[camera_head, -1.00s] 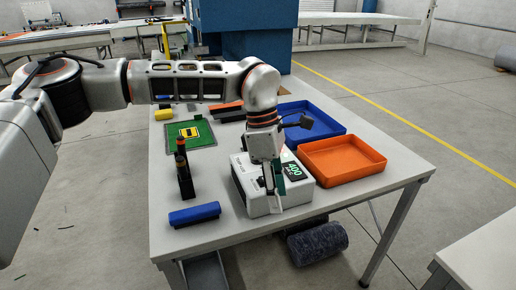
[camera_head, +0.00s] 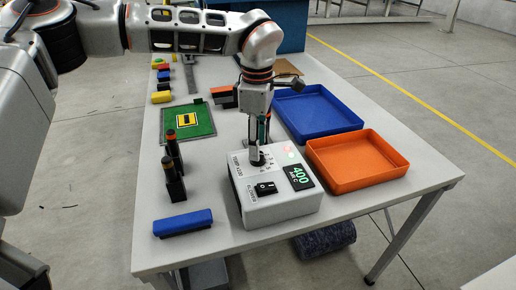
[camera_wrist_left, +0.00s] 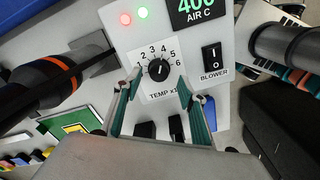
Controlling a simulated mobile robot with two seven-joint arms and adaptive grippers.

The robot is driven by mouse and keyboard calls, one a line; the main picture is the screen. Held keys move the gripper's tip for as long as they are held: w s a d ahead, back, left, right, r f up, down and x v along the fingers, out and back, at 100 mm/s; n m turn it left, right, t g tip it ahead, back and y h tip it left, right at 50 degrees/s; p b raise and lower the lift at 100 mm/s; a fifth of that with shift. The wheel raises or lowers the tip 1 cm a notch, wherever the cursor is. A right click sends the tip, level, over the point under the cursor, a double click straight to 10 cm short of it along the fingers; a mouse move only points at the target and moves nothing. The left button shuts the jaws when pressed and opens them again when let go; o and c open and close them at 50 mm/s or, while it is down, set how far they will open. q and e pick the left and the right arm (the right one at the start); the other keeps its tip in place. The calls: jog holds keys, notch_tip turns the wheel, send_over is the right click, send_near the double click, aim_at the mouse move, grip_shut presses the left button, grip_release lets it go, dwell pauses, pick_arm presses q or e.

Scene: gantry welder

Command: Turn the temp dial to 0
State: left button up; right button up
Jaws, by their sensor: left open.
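The temp dial (camera_wrist_left: 158,70) is a round black knob on a white control box (camera_head: 285,205), with numbers 1 to 6 visible around it in the wrist view. A 0 mark is not legible, and its exact pointer setting is hard to read. The box's display (camera_head: 299,176) reads 400 AIR C. My left gripper (camera_head: 258,155) points down at the dial's end of the box and partly covers the dial in the head view. In the wrist view its open fingers (camera_wrist_left: 159,86) reach toward either side of the dial. I cannot tell whether they touch it. My right gripper is out of view.
A black blower switch (camera_head: 265,188) is beside the dial. An orange tray (camera_head: 360,182) and a blue tray (camera_head: 352,123) stand to the right. Black holders with dark tools (camera_head: 174,187) and a blue block (camera_head: 183,222) are to the left. A green mat (camera_head: 205,122) lies behind.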

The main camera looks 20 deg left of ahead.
pick_arm(q)
notch_tip(320, 180, down, 2)
jog(key=shift+w+f, duration=0.1)
jog(key=shift+f, duration=0.3)
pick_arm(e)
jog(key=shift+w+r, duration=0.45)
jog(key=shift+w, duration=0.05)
pick_arm(q)
jog(key=c, duration=1.1)
